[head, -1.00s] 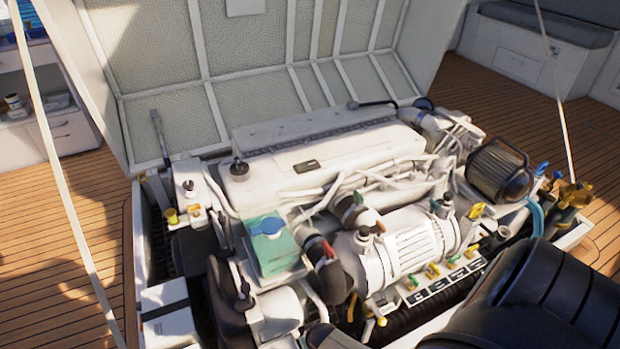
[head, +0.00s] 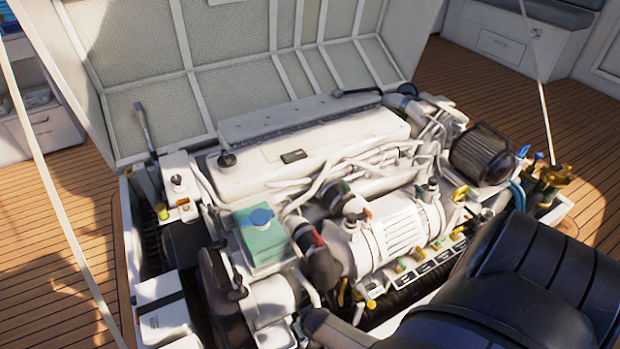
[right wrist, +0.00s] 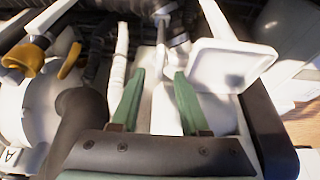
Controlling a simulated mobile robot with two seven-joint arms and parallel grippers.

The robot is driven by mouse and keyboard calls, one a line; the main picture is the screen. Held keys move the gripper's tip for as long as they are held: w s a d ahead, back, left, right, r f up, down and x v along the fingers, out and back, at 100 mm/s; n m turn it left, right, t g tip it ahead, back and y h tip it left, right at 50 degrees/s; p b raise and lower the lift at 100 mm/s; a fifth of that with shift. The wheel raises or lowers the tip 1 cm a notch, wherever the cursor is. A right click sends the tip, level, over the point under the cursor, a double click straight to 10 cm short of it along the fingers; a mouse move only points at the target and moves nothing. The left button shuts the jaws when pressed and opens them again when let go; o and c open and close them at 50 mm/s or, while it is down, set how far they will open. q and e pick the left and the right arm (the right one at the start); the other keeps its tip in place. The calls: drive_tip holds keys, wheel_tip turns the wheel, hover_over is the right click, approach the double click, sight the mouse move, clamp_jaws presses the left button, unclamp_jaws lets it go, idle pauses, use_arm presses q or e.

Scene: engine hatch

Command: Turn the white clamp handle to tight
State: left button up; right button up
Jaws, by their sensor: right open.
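In the right wrist view, my right gripper (right wrist: 157,102) is open, with a green fingertip on each side of a narrow white bar (right wrist: 166,112). The bar looks like the white clamp handle, but I cannot tell for certain. It lies between the fingers, and no grip on it shows. In the head view, my black right arm fills the lower right, and I cannot make out the right fingertips or the clamp handle there. My left gripper is in neither view.
A white square plate (right wrist: 232,65) stands close to the right finger. A yellow valve handle (right wrist: 24,60) is at left. In the head view, the white engine (head: 320,150) sits under the raised hatch lid (head: 150,105). A green tank with a blue cap (head: 262,243) and a dark ribbed filter (head: 478,156) flank the hoses.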

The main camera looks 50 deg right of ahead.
drive_tip(key=shift+p+v, duration=0.4)
drive_tip(key=shift+v, duration=0.6)
use_arm(q)
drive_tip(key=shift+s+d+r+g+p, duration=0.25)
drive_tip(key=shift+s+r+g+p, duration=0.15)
drive_tip(key=shift+p, duration=0.65)
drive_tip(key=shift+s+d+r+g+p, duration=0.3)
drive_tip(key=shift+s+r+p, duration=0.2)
drive_tip(key=shift+p, duration=0.55)
use_arm(e)
drive_tip(key=v, duration=0.7)
drive_tip(key=shift+r, duration=0.15)
